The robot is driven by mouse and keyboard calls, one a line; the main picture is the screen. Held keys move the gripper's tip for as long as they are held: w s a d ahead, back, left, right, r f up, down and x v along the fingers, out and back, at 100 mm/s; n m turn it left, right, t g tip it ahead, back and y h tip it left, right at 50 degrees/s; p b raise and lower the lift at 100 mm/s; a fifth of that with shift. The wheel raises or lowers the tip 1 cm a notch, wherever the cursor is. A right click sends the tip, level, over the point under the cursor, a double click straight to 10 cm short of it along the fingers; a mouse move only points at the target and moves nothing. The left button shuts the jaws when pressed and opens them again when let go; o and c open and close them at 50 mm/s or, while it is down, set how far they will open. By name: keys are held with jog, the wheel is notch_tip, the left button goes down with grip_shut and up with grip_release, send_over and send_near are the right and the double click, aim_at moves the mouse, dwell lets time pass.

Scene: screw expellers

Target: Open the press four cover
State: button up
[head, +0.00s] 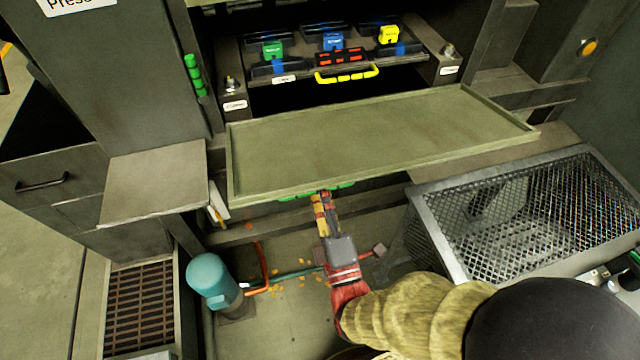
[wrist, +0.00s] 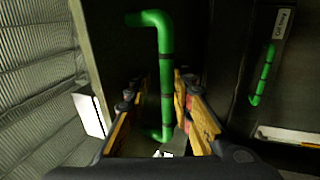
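A wide olive panel (head: 370,140) with a raised rim juts out in the middle of the head view; I cannot tell for sure that it is the press four cover. A green handle (head: 343,186) shows just under its front edge, mostly hidden. My gripper (head: 323,197) is at this handle, below the panel edge. In the wrist view, the green bar handle (wrist: 166,75) runs between the two fingers of my gripper (wrist: 157,95). The fingers are apart, with a gap visible on each side of the bar. They look open around it, not clamped.
Behind the panel is a bay with green (head: 272,49), blue (head: 333,41) and yellow (head: 389,35) blocks. A mesh-covered bin (head: 430,225) stands right; a teal cylinder (head: 208,273) stands lower left.

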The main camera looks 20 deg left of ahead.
jog(key=shift+o, duration=0.4)
jog(key=v, duration=1.2)
jog(key=shift+c, duration=0.2)
